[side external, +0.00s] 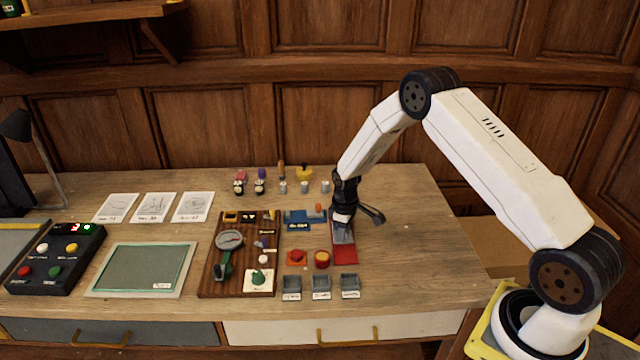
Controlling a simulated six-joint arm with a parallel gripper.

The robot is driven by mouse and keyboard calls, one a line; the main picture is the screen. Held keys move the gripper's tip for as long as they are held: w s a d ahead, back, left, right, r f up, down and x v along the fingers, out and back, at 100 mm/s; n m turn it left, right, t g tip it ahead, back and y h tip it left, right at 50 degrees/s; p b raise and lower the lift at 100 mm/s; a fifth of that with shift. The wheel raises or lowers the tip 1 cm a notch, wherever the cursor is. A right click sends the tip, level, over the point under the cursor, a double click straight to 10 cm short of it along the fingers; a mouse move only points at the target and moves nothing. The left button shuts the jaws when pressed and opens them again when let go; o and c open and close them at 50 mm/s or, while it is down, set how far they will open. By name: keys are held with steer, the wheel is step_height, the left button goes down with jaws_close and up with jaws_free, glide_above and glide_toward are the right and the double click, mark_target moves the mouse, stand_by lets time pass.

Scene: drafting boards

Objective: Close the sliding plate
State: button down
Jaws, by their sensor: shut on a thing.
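The sliding plate (342,232) appears as a greyish flat piece at the right of the group of small objects on the desk. A bare red area (345,254) shows at its near end. My gripper (343,217) points down over the far part of the plate and is shut on it, seemingly at a handle. The fingertips and the exact grip are too small and too covered to make out.
Left of the plate are a blue block (298,226), red buttons (297,258) and a wooden board (207,286) with fittings. Small grey bins (350,293) stand in front. The desk (415,235) is clear to the right.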

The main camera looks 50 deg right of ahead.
steer(key=shift+w+d, duration=0.25)
steer(key=shift+w, duration=0.05)
steer(key=shift+r, duration=0.1)
steer(key=c, duration=0.8)
jaws_free()
steer(key=shift+c, duration=0.2)
steer(key=shift+s, duration=0.1)
steer(key=shift+r, duration=3.9)
